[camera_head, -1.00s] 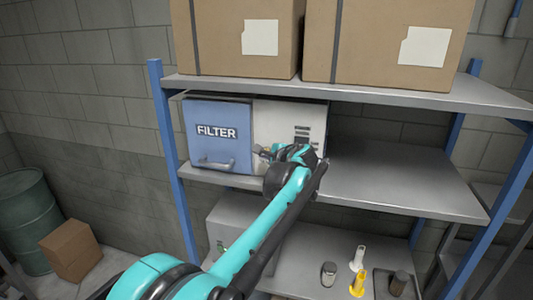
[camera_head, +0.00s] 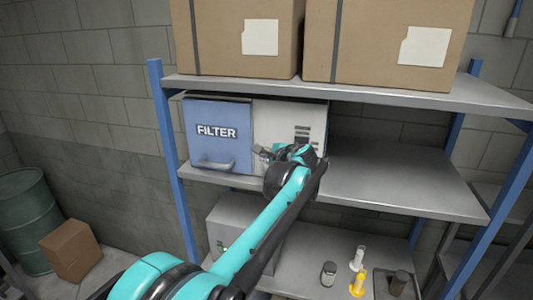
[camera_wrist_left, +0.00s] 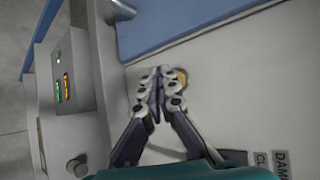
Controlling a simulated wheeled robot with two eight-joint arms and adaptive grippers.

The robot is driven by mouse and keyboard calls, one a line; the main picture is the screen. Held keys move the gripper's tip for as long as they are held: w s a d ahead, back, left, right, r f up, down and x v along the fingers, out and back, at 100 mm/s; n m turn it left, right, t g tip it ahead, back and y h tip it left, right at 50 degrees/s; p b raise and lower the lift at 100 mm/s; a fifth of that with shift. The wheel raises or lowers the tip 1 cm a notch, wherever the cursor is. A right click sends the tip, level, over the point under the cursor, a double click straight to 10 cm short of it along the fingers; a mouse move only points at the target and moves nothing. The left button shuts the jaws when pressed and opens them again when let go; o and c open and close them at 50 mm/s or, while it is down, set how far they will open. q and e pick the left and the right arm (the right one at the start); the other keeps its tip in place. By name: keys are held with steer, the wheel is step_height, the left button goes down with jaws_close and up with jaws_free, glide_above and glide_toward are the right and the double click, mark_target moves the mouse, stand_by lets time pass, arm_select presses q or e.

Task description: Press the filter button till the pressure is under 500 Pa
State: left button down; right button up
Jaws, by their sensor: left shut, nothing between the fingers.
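The filter unit (camera_head: 290,120) stands on the middle shelf, with a blue door (camera_head: 217,145) marked FILTER and a pale front panel. My left gripper (camera_head: 260,151) is at the lower part of this panel, near the blue door. In the left wrist view its fingers (camera_wrist_left: 160,76) are shut and empty. A round brass-coloured button (camera_wrist_left: 181,76) shows right beside the fingertips, partly hidden by them. I cannot tell whether they touch it. A grey box (camera_head: 225,225) on the lower shelf has a green light; the left wrist view shows green and orange displays (camera_wrist_left: 62,88), too small to read.
Two cardboard boxes (camera_head: 225,50) stand on the top shelf. A jar (camera_head: 328,273), a white bottle (camera_head: 357,257), a yellow bottle (camera_head: 357,281) and a dark can (camera_head: 399,283) stand at the lower right. The middle shelf (camera_head: 400,180) is bare right of the unit.

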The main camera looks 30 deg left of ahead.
arm_select(q)
steer(key=shift+w, duration=0.15)
stand_by(0.3)
steer(key=shift+w+a, duration=0.1)
steer(key=shift+w, duration=0.2)
steer(key=shift+w+a, duration=0.1)
steer(key=shift+w, duration=0.25)
stand_by(0.7)
steer(key=shift+s, duration=0.1)
steer(key=shift+s+d, duration=0.2)
steer(key=shift+s, duration=0.5)
